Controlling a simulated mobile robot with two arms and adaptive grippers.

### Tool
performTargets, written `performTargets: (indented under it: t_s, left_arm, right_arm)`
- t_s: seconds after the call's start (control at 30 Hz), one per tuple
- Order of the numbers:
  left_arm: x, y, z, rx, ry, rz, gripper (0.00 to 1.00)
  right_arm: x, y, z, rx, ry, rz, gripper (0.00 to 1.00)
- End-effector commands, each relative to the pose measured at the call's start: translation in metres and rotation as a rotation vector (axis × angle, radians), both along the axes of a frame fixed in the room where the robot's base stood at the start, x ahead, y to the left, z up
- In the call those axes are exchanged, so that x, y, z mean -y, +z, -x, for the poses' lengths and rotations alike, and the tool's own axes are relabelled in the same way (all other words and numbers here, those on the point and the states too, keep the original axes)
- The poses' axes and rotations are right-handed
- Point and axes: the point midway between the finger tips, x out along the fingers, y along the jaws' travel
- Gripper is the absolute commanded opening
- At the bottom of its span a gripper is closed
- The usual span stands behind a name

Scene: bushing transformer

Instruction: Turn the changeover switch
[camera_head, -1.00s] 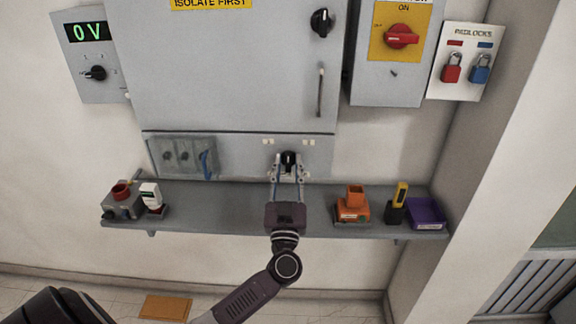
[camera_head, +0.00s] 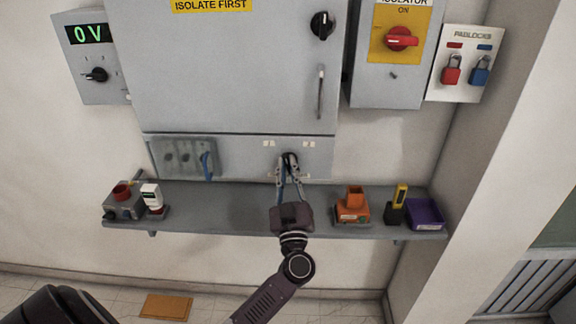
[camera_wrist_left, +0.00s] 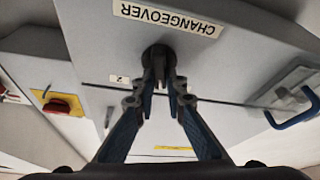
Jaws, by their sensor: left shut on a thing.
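The black changeover switch knob (camera_head: 288,157) sits on the lower grey panel of the cabinet, between two small pale labels. In the left wrist view the knob (camera_wrist_left: 158,55) is just below the CHANGEOVER label (camera_wrist_left: 168,18), which reads upside down. My left gripper (camera_head: 288,166) reaches up over the shelf and is shut on the knob. Its blue-grey fingers (camera_wrist_left: 160,78) press on both sides of the knob and hide much of it, so its exact pointing direction is unclear. My right gripper is not in view.
A shelf (camera_head: 240,220) runs below the panel, with an orange holder (camera_head: 353,208), a purple tray (camera_head: 426,213) and a grey-red box (camera_head: 122,200). A blue-handled part (camera_head: 206,165) is left on the panel. A display (camera_head: 86,33) reads 0 V. The red isolator handle (camera_head: 401,39) is upper right.

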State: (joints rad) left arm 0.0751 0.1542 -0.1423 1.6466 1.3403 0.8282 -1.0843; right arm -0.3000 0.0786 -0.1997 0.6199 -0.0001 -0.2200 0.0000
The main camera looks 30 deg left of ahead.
Motion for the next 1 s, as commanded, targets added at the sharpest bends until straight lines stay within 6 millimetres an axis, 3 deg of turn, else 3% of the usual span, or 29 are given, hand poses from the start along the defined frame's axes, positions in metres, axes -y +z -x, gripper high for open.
performTargets:
  t_s: [0.5,1.0]
  left_arm:
    - [-0.001,-0.002,0.001,0.204,0.000,0.340,0.00]
    - [-0.002,-0.003,0.001,0.268,-0.001,0.441,0.00]
  right_arm:
    - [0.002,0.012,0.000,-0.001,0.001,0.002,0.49]
    - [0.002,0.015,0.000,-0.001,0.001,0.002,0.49]
